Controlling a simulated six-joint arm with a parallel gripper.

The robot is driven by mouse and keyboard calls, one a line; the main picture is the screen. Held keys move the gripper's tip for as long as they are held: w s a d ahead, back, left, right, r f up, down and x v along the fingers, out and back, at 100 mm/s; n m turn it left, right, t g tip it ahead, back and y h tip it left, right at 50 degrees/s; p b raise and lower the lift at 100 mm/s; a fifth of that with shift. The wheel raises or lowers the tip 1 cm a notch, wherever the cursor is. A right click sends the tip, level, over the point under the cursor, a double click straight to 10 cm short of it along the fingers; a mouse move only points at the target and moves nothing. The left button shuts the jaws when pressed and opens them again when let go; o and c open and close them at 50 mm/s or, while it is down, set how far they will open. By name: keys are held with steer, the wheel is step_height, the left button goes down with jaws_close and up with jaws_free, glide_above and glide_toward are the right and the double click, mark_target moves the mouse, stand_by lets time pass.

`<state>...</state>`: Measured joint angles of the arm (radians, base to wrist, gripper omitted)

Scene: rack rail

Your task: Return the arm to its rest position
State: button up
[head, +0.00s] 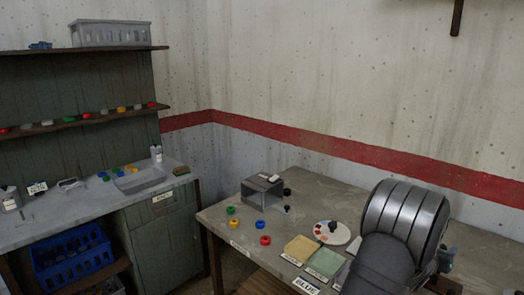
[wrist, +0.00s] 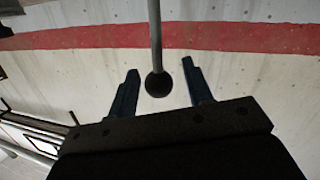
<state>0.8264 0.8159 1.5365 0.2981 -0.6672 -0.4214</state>
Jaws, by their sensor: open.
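My gripper (wrist: 160,65) is open in the wrist view, its two dark blue fingers spread apart. A dark round knob (wrist: 156,85) on a grey rod shows between the fingers in the picture; I cannot tell how far away it is, and no finger visibly touches it. In the head view my arm fills the right side over the table (head: 215,212). A bluish bit of my gripper (head: 447,258) shows behind the arm there, mostly hidden.
The table holds a grey box (head: 262,191), coloured rings, a round white plate (head: 331,232), and yellow (head: 300,248) and green (head: 324,262) pads near my arm. A bench with a grey tray (head: 139,179) and shelves stands left. A dark piece (head: 457,17) hangs top right.

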steer(key=v, duration=1.7)
steer(key=x, duration=1.7)
steer(key=shift+d, duration=0.2)
steer(key=shift+s+d+m, duration=0.3)
steer(key=shift+s+m, duration=0.15)
steer(key=shift+m, duration=0.25)
steer(key=o, duration=1.1)
steer(key=shift+o, duration=0.4)
steer(key=shift+a+y, duration=0.25)
steer(key=shift+y, duration=0.15)
steer(key=s+a+f+n+t+y, duration=0.1)
steer(key=s+a+f+y, duration=0.15)
steer(key=a, duration=0.75)
steer(key=s+a+f+n+t+y, duration=0.1)
steer(key=s+a+y, duration=0.15)
steer(key=a, duration=0.75)
steer(key=shift+h, duration=0.4)
steer(key=x, duration=0.9)
steer(key=shift+d, duration=0.15)
